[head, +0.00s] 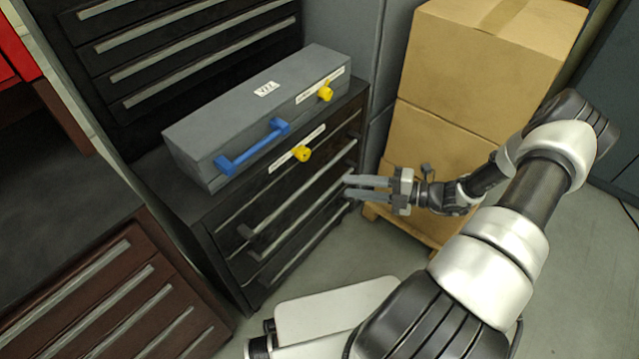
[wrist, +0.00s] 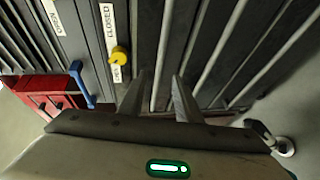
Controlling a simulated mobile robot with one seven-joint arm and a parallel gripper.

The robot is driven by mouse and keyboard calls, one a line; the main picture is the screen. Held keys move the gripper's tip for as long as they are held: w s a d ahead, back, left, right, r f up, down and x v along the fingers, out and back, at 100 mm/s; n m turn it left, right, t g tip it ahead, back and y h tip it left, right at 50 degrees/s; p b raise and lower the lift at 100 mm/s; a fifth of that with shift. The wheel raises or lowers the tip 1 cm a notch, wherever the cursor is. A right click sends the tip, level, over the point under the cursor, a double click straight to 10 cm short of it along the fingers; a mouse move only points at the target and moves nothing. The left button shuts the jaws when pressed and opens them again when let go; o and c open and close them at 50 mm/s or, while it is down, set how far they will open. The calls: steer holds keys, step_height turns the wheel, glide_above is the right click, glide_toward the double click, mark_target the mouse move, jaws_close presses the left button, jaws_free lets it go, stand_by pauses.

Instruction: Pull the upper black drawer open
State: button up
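The black drawer cabinet (head: 225,240) stands below the grey case, its front facing me. Its top band carries a white label and a yellow knob (head: 303,154), also seen in the wrist view (wrist: 120,56). Below run long grey bar handles; the upper drawer's handle (head: 285,205) spans the front. My gripper (head: 348,187) is at the right end of the cabinet front, fingers apart and pointing at the handles. In the wrist view a handle bar (wrist: 166,45) lies in line with the gap between the fingertips (wrist: 157,84). I cannot tell whether they touch it. No drawer visibly stands out.
A grey case (head: 235,105) with a blue handle (head: 252,150) and its own yellow knob lies on the cabinet. Cardboard boxes (head: 480,60) stand on a pallet to the right. A brown drawer unit (head: 100,290) is at left. Floor in front is partly clear.

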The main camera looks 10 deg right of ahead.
steer(key=b+x, duration=0.1)
steer(key=x, duration=0.9)
steer(key=shift+w+a+f, duration=0.1)
jaws_close()
